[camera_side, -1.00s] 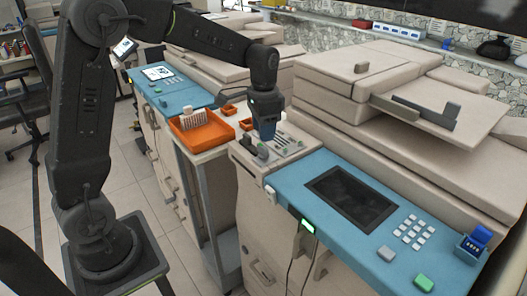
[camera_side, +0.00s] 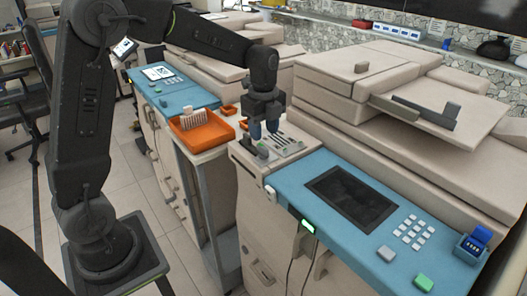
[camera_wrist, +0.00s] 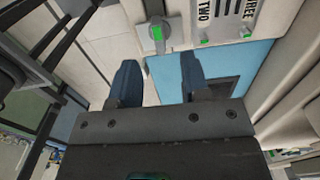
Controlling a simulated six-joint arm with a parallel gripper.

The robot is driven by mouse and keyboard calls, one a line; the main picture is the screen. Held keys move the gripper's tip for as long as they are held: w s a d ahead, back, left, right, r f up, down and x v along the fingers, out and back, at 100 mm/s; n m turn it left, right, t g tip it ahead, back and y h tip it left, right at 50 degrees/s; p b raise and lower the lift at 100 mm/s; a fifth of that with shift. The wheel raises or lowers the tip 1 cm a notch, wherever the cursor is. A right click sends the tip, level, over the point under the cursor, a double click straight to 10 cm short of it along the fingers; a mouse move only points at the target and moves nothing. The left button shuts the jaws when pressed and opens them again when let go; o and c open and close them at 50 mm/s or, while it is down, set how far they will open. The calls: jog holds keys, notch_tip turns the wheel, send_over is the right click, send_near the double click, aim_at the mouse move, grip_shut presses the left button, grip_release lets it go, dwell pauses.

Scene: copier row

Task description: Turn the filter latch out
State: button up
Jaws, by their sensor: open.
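The filter latch (camera_wrist: 157,36) appears to be the grey piece with a green mark on a light panel at the top of the wrist view. In the side view, a small grey and green part (camera_side: 262,152) shows just below my gripper and is partly covered by it. My gripper (camera_side: 263,135) is open and empty above the panel. Its two dark blue fingers (camera_wrist: 158,82) stand apart in the wrist view. The latch appears beyond their tips, between them in the picture. I cannot tell the exact gap.
Right of the latch is a slotted plate (camera_wrist: 222,22) labelled TWO and THREE, with green marks. A blue copier panel (camera_side: 310,165) with a dark screen (camera_side: 350,193) lies to the right. An orange tray (camera_side: 203,134) stands left. The copier body (camera_side: 400,130) rises behind.

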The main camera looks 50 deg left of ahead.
aim_at(264, 147)
jog(key=shift+f, duration=2.65)
jog(key=shift+f, duration=0.65)
jog(key=shift+r, duration=0.2)
